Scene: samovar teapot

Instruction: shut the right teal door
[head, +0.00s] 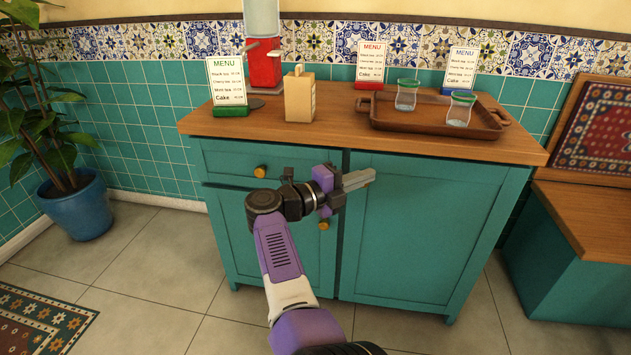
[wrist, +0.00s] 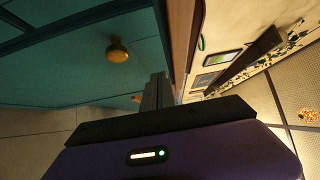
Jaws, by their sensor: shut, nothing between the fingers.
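The right teal door (head: 425,235) is the broad panel on the right of the cabinet front. It looks shut or nearly so. A dark gap runs along its left edge, and I cannot tell whether it is fully flush. No knob of its own shows clearly. My gripper (head: 360,180) is shut and empty, in front of the upper left part of this door, pointing right. I cannot tell whether it touches the door. In the wrist view its fingers (wrist: 157,92) are together, close to the teal front and the wooden top's edge.
The left door (head: 235,235) has a brass knob (head: 323,225) near my wrist. A drawer (head: 225,160) with another knob sits above it. The wooden top (head: 240,122) holds a tray (head: 395,125), glasses, menus and a box. A bench (head: 570,250) stands right. The floor in front is clear.

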